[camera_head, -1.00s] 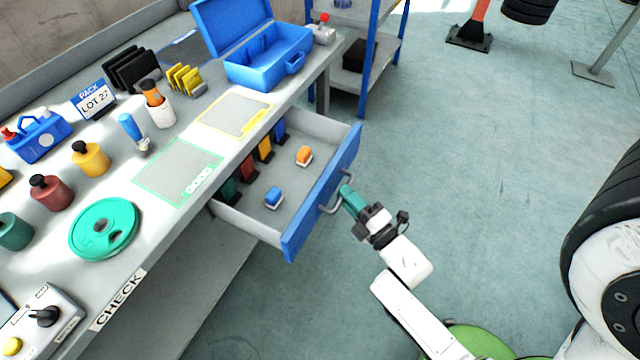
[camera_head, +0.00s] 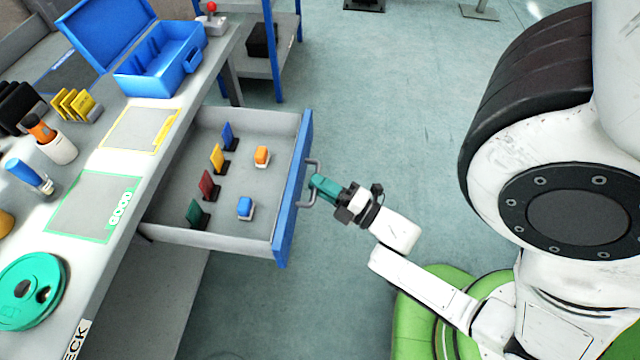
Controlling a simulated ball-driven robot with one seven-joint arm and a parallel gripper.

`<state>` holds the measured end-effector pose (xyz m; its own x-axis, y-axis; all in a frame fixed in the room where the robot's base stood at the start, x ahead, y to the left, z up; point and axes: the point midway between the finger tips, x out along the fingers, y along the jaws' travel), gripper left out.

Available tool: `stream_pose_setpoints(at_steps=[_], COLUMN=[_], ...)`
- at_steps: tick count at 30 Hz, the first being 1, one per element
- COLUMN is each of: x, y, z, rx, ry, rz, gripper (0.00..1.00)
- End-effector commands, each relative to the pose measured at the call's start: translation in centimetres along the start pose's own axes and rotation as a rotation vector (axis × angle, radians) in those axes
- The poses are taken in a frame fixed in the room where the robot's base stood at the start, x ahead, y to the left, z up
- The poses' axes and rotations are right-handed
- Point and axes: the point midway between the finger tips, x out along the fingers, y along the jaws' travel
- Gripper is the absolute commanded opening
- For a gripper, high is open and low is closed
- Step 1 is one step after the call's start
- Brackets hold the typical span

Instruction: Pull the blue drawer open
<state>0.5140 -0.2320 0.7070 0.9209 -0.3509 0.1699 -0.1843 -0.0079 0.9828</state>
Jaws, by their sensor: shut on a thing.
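The blue-fronted drawer (camera_head: 290,215) stands well out from the bench, with its grey floor in view. Its grey bar handle (camera_head: 309,166) is on the right-hand side of the blue front. My gripper (camera_head: 314,184) has teal fingers and is shut on the handle. The fingertips partly hide the middle of the handle.
The grey bench (camera_head: 107,240) holds an open blue case (camera_head: 160,70), yellow racks (camera_head: 75,104) and a teal disc (camera_head: 28,290). A shelf unit (camera_head: 270,75) stands behind.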

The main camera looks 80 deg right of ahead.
Motion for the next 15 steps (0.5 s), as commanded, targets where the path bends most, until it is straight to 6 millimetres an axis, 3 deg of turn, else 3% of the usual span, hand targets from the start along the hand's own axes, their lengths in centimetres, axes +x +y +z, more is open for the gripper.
stream_pose_setpoints(at_steps=[9, 15], x=[0.0, 0.0], y=[-0.08, -0.05], z=[0.0, 0.0], rx=[0.0, 0.0], ry=[-0.001, -0.001], rz=[-0.002, -0.001], gripper=[0.4, 0.4])
